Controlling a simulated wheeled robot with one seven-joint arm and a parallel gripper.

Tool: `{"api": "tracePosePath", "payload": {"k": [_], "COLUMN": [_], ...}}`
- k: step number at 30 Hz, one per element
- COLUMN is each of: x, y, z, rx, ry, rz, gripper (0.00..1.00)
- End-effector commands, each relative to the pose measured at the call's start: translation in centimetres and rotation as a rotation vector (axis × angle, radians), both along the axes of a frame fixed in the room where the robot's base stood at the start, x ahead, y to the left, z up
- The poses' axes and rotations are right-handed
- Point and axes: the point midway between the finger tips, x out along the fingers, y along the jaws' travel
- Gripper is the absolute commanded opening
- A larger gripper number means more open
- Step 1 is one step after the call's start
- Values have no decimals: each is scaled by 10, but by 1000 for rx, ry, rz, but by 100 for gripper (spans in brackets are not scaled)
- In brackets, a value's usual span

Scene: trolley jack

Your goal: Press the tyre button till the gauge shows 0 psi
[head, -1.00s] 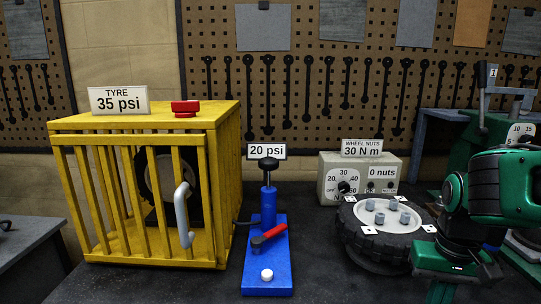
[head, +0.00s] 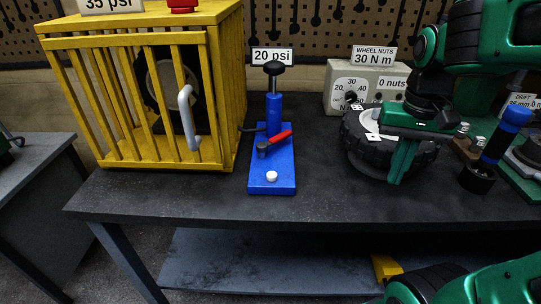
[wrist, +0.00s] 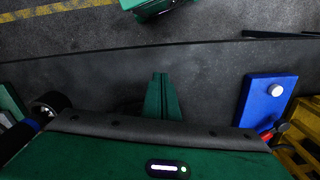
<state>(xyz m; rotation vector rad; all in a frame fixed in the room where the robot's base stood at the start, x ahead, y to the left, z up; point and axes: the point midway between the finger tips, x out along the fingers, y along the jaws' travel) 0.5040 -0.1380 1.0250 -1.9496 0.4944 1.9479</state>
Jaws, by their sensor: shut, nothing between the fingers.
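A yellow barred cage (head: 224,90) stands at the left with a dark wheel inside behind the bars. Its sign (head: 110,5) reads 35 psi, the top cut off. A red part (head: 183,5) sits on the cage top, partly cut off. Right of it is a blue plate (head: 285,160) with a pump, a red-handled lever (head: 280,137), a round white button (head: 271,176) and a 20 psi sign (head: 273,56). My gripper (head: 392,180) is shut and empty, pointing down in front of the loose wheel. In the wrist view the fingers (wrist: 162,78) are together; the blue plate (wrist: 257,98) is to their right.
A loose tyre (head: 360,150) lies behind my gripper, with a grey 30 N m gauge box (head: 340,95) beyond. A blue-handled tool (head: 510,120) stands at the right. The bench front between plate and gripper is clear.

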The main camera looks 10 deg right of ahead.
Motion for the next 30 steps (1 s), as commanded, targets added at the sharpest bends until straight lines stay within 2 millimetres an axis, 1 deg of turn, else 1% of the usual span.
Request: {"api": "tracePosePath", "payload": {"k": [1,2,3,5,6,8,9,10,12,15,18,21,24,30], "x": [23,35,50,71,84,100,109,115,125,134,138,140,140,140], "y": [17,27,42,67,84,112,130,144,173,207,229,239,242,241], "z": [11,18,27,39,47,58,64,68,77,87,93,96,96,96], "rx": [-4,-4,-5,-5,-5,-5,-4,-3,0,2,4,6,6,6], "ry": [0,-1,-1,-1,-3,-2,-4,-2,-2,-2,0,0,0,0], "rz": [32,44,61,86,103,128,145,155,179,206,220,228,229,228], "gripper": [0,0,0,0,0,0,0,0,0,0,0,0,0,0]}}
